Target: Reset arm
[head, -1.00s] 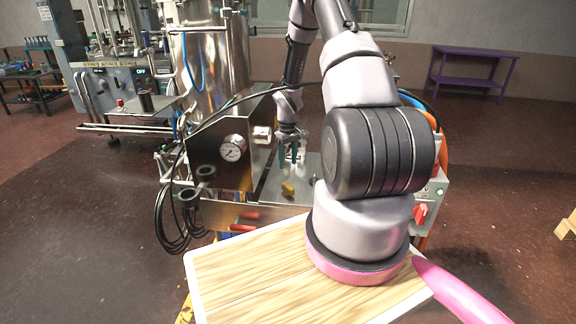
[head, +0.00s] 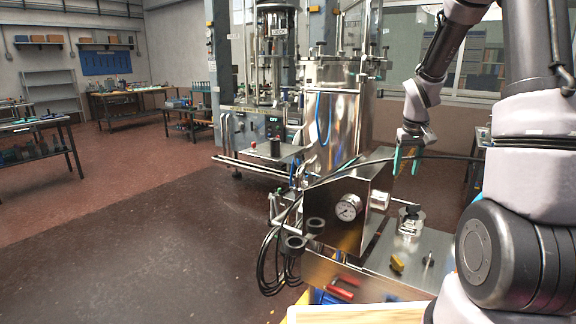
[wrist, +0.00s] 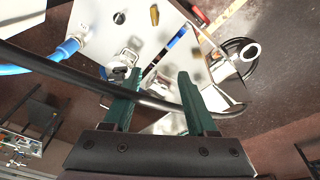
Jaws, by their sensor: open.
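My gripper (head: 406,158) hangs from my arm above the steel machine in the head view, with its green fingers pointing down. In the wrist view the two green fingers of my gripper (wrist: 155,92) are spread apart. No object is held between them. A black cable (wrist: 84,79) crosses the wrist view close to the fingers; I cannot tell whether it touches them. Below my gripper is the machine's steel top (head: 437,245), with a small metal clamp-like part (head: 411,220) and a yellow knob (head: 397,263) on it.
Black hoses (head: 270,262) hang at the machine's front. Red-handled tools (head: 341,292) lie below. Open floor (head: 150,240) and workbenches (head: 125,100) are at the left.

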